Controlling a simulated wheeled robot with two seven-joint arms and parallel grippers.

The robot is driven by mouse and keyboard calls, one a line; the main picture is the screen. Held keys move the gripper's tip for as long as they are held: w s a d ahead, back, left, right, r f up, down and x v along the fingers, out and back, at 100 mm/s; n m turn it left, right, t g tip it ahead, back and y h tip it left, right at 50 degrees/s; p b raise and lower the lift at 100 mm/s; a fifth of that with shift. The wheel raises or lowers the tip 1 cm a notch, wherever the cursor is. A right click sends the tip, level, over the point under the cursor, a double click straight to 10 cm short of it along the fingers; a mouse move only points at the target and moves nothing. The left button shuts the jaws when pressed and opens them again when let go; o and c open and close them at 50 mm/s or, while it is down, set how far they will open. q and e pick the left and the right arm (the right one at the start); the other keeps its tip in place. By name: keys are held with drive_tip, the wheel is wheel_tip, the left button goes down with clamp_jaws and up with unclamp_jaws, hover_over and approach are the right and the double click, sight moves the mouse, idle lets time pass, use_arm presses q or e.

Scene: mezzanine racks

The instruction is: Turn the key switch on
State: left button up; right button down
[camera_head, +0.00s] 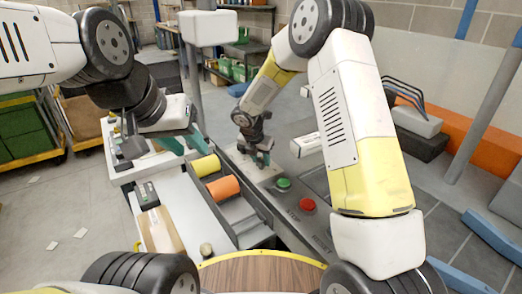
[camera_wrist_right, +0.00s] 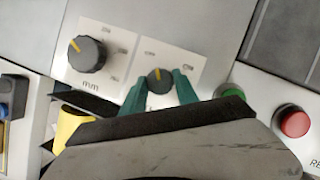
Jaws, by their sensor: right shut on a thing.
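My right gripper (camera_head: 262,158) is at the grey control panel. In the right wrist view its teal fingers (camera_wrist_right: 160,88) are shut on a small dark round knob with a yellow mark, the key switch (camera_wrist_right: 160,76), on a white plate. The mark points roughly to the top of the picture. Lettering beside it is partly hidden by the fingers. In the head view the switch is hidden by the gripper. My left gripper (camera_head: 184,143) is open, its teal fingers apart, above the white bench on the left.
A larger dial (camera_wrist_right: 87,53) marked "mm" sits left of the switch. A green button (camera_head: 284,184) and a red button (camera_head: 308,204) are on the panel nearby. A white box (camera_head: 305,145) lies behind them.

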drive_tip(key=m+g+h, duration=0.1)
drive_tip(key=m, duration=0.3)
drive_tip(key=shift+a+m, duration=0.15)
drive_tip(key=shift+m, duration=0.15)
drive_tip(key=m+g+h, duration=0.1)
drive_tip(key=m, duration=0.2)
drive_tip(key=shift+w+m, duration=0.15)
drive_tip(key=shift+m, duration=0.25)
drive_tip(key=m+g, duration=0.1)
drive_tip(key=m, duration=0.2)
drive_tip(key=shift+a+g+h, duration=0.1)
drive_tip(key=shift+g+h, duration=0.2)
drive_tip(key=shift+w+m+g, duration=0.15)
drive_tip(key=shift+m+g, duration=0.55)
drive_tip(key=shift+m, duration=1.3)
drive_tip(key=c, duration=0.9)
unclamp_jaws()
drive_tip(key=shift+c, duration=0.2)
drive_tip(key=shift+r, duration=0.1)
